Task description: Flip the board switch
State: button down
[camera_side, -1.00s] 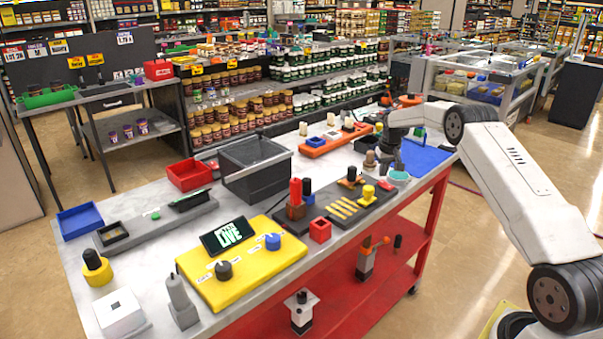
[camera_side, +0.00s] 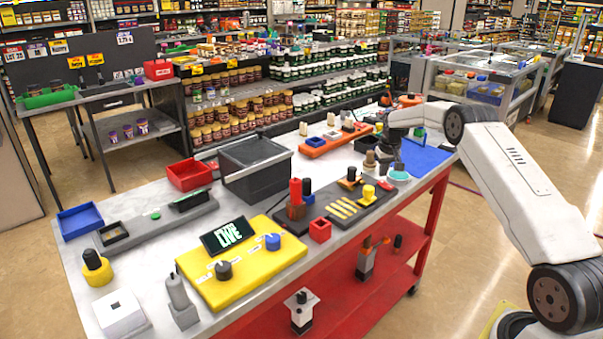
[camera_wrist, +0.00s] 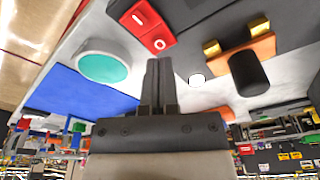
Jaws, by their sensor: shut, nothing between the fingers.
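The board switch is a red rocker (camera_wrist: 145,24) marked "I" and "O" at the top of the wrist view, on a dark board. In the side view a small red piece (camera_side: 385,185) at the right end of the dark board appears to be the same switch. My gripper (camera_wrist: 158,64) is shut and empty, its fingertips pointing toward the "O" end of the rocker. The tips appear just short of it in the picture; contact cannot be told. In the side view my gripper (camera_side: 397,160) is low over the table's right end, and its fingertips are hard to make out.
A round teal button (camera_wrist: 104,67) lies left of my fingers, beside a blue mat (camera_wrist: 80,92). A black cylinder (camera_wrist: 249,73) on an orange plate stands to the right. The yellow panel (camera_side: 240,285) is farther away, near the table's front.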

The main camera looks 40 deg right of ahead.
aim_at(379, 183)
jog(key=shift+f, duration=1.25)
dwell(1.1)
jog(key=shift+r, duration=3.55)
jog(key=shift+w+a+r, duration=0.1)
jog(key=shift+a+r, duration=0.05)
jog(key=shift+a, duration=0.4)
jog(key=s+a+r+n, duration=0.1)
jog(key=s+a+n, duration=0.15)
jog(key=a, duration=0.85)
jog(key=s+a+r+n, duration=0.1)
jog(key=s+a+r, duration=0.15)
jog(key=a, duration=0.75)
jog(key=s+a+f+n, duration=0.1)
jog(key=s+a, duration=0.6)
jog(key=s, duration=0.3)
jog(key=s+a+f+n+t, duration=0.1)
jog(key=s+a+f, duration=0.1)
jog(key=s+a, duration=0.6)
jog(key=shift+s+a+y, duration=0.15)
jog(key=shift+s+y, duration=0.25)
jog(key=shift+s, duration=0.75)
